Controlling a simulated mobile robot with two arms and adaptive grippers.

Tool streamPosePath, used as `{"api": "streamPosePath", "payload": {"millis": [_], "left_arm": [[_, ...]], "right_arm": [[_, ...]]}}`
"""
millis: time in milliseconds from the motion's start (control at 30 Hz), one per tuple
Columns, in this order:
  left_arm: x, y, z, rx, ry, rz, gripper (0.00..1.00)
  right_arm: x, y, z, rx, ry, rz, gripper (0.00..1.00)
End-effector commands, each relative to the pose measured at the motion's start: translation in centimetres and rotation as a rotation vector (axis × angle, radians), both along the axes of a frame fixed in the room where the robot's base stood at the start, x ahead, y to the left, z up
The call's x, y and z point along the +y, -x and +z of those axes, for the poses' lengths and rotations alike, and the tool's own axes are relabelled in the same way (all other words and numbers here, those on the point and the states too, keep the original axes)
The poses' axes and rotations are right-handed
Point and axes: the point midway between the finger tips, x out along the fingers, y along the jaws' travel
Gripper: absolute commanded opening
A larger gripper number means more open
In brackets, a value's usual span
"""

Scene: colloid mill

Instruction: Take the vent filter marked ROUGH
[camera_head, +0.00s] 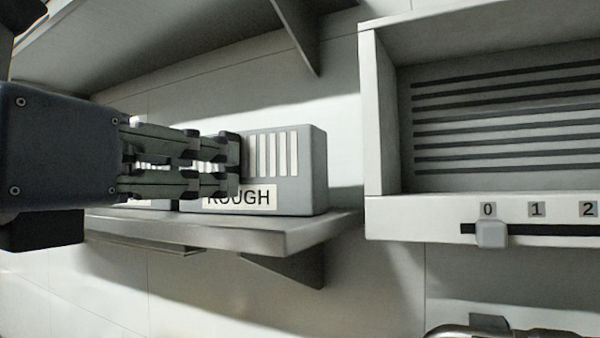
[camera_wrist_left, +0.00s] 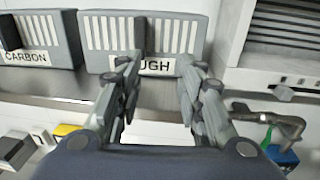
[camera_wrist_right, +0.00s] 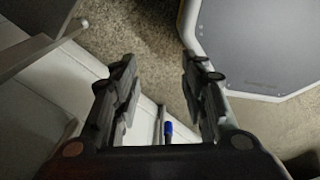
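The vent filter marked ROUGH (camera_head: 312,165) is a grey box with white slats, standing on a wall shelf. Its label is partly hidden behind my left gripper (camera_head: 238,165) in the head view. In the left wrist view the ROUGH filter (camera_wrist_left: 190,35) lies straight ahead, with the left fingers (camera_wrist_left: 158,75) apart in front of its label. My right gripper (camera_wrist_right: 157,75) is open and empty above the floor.
The CARBON filter (camera_wrist_left: 62,30) stands left of ROUGH on the same shelf (camera_head: 290,235). A louvred housing (camera_head: 373,130) with a slider (camera_head: 491,234) at 0 is to the right. A pipe (camera_wrist_left: 275,120) and a yellow item (camera_wrist_left: 66,130) are lower down.

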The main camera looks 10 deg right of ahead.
Motion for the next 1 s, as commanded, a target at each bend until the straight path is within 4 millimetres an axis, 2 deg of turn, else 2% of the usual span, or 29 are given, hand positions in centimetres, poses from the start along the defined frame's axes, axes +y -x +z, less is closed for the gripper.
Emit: {"api": "streamPosePath", "payload": {"millis": [67,133,300,400,467,700,767,867,1000], "left_arm": [[-0.5,-1.2,0.3,0.006,0.0,0.006,0.35],[-1.1,-2.3,0.3,0.006,0.001,0.004,0.35],[-2.2,-4.0,0.2,0.004,0.0,0.002,0.35],[-2.5,-4.3,0.2,0.003,-0.001,0.001,0.35],[-2.6,-4.6,0.3,0.004,-0.001,0.0,0.35],[-3.8,-6.8,1.2,0.005,-0.001,-0.001,0.35],[-4.1,-7.4,1.1,0.007,-0.002,-0.001,0.35],[-4.7,-8.3,1.0,0.005,-0.001,-0.001,0.35],[-4.9,-8.7,0.8,0.003,-0.002,-0.001,0.35]], "right_arm": [[-0.1,-0.2,1.0,-0.002,0.001,0.001,0.4],[0.9,-0.1,1.6,-0.001,-0.01,0.0,0.4],[5.4,0.5,2.3,0.005,-0.065,0.001,0.4],[6.9,0.4,2.6,0.004,-0.081,0.0,0.4],[6.7,0.3,3.0,0.001,-0.08,0.0,0.4],[2.4,0.0,5.6,-0.002,-0.029,-0.002,0.4],[1.8,0.0,6.0,-0.001,-0.022,-0.003,0.4],[1.9,0.1,6.5,0.0,-0.023,-0.004,0.4],[3.3,0.1,6.6,0.0,-0.04,-0.005,0.4]]}}
